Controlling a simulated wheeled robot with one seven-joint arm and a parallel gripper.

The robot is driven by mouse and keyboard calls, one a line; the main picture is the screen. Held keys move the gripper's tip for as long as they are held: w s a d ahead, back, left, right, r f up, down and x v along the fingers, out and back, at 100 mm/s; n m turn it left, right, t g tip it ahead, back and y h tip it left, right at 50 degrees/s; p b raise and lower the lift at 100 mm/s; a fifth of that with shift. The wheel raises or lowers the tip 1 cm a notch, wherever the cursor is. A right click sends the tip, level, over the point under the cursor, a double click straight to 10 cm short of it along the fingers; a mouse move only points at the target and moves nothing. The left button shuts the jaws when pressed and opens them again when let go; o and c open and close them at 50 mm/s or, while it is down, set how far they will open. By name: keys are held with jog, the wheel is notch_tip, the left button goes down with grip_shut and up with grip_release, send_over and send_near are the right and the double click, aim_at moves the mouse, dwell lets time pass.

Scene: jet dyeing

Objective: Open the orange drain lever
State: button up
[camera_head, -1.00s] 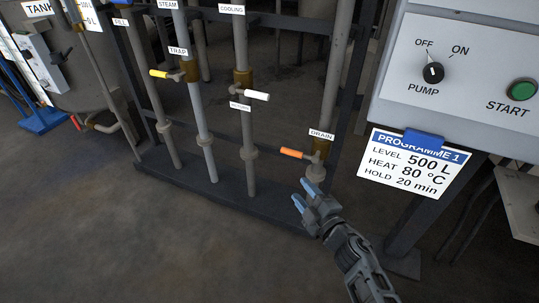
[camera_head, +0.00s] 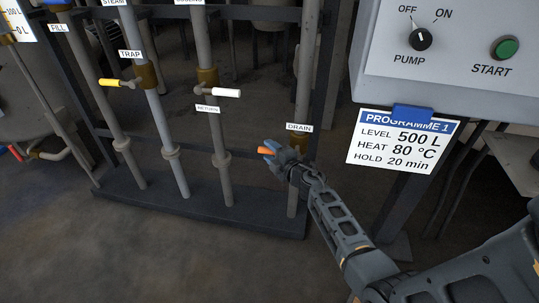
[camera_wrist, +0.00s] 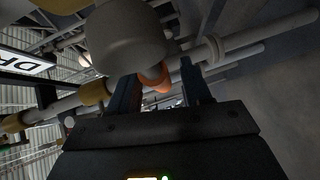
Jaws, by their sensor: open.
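The orange drain lever (camera_head: 265,151) is on the pipe under the DRAIN label (camera_head: 299,127). Its end shows to the left of my gripper (camera_head: 272,149) in the head view, and the rest is hidden behind the gripper. In the wrist view the orange lever (camera_wrist: 156,78) lies between the two open fingers of my gripper (camera_wrist: 160,90), partly hidden by a rounded grey pipe fitting (camera_wrist: 125,38). I cannot tell whether either finger touches the lever.
A yellow-handled TRAP valve (camera_head: 115,82) and a white-handled RETURN valve (camera_head: 222,92) are on pipes to the left. The control box (camera_head: 460,50) and programme card (camera_head: 403,140) stand to the right. Open floor (camera_head: 200,255) lies in front of the pipe base.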

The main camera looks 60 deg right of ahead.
jog(key=shift+w+d, duration=0.15)
jog(key=shift+w, duration=0.15)
jog(key=shift+c, duration=0.5)
grip_shut()
